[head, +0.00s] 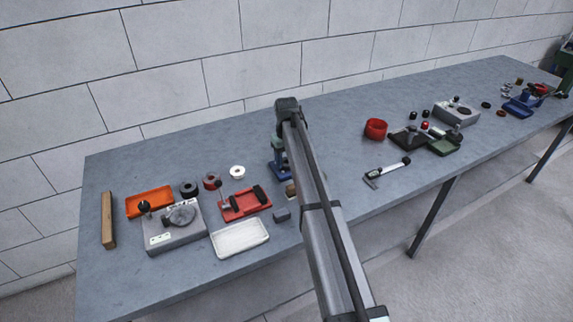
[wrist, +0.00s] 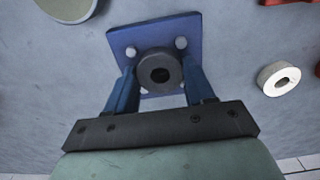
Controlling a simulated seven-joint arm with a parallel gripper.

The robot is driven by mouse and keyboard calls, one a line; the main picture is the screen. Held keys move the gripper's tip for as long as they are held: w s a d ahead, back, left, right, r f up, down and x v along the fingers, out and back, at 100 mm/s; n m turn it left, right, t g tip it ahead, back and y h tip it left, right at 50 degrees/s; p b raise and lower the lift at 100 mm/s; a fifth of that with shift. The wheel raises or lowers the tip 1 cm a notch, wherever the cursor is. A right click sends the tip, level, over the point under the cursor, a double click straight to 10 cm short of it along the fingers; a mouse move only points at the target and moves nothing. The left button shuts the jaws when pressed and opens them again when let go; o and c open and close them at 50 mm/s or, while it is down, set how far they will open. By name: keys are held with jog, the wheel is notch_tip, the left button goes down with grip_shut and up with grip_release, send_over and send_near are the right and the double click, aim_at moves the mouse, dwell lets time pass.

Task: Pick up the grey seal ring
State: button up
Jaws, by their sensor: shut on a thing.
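In the wrist view a dark grey ring (wrist: 160,70) with a round centre hole sits between the two blue fingers of my gripper (wrist: 160,84). The fingers are shut on its sides. Behind the ring is a blue square plate (wrist: 117,40) with pale studs at its corners. I cannot tell whether the ring touches the plate. In the head view a blue fixture (head: 278,172) shows just left of my arm. The arm hides much of that spot, and the held ring cannot be made out there.
A white ring (wrist: 279,78) lies to the right in the wrist view.

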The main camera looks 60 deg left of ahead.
jog(key=c, duration=0.3)
